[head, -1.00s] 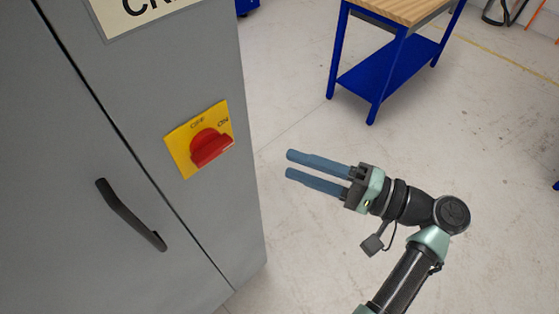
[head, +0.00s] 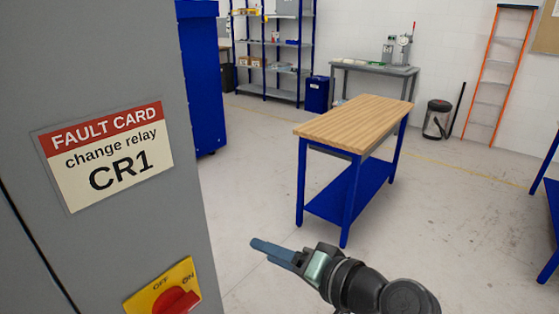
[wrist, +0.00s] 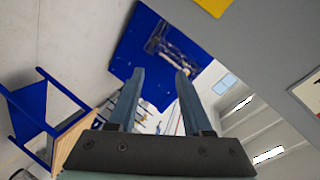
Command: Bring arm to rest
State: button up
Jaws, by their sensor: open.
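My gripper (head: 272,254) is in the lower middle of the head view, with its blue fingers pointing left toward the grey cabinet. It holds nothing. In the wrist view my gripper (wrist: 158,80) shows two fingers spread apart with a clear gap between them. My arm runs off the bottom edge of the head view.
A grey cabinet (head: 110,40) fills the left, with a fault card (head: 105,155) reading CR1 and a red switch (head: 175,302) on a yellow plate. A wood-topped blue workbench (head: 355,122) stands beyond my gripper. Open floor (head: 440,220) lies to the right.

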notch_tip(320, 180, up, 12)
jog(key=w+n+t+h, duration=0.1)
jog(key=w+t+h, duration=0.2)
jog(key=t+h, duration=0.15)
jog(key=s+r+t+h, duration=0.2)
jog(key=s+r+t, duration=0.2)
jog(key=r, duration=0.5)
jog(key=s+r+n+t+h, duration=0.1)
jog(key=s+r+t+h, duration=0.1)
jog(key=s+r+t, duration=0.2)
jog(key=s+d+r+t+h, duration=0.1)
jog(key=s+r+t+h, duration=0.1)
jog(key=s+r+t, duration=0.3)
jog(key=s+r, duration=0.4)
jog(key=r, duration=0.5)
jog(key=shift+r+n, duration=0.2)
jog(key=shift+n, duration=0.2)
jog(key=shift+s, duration=0.1)
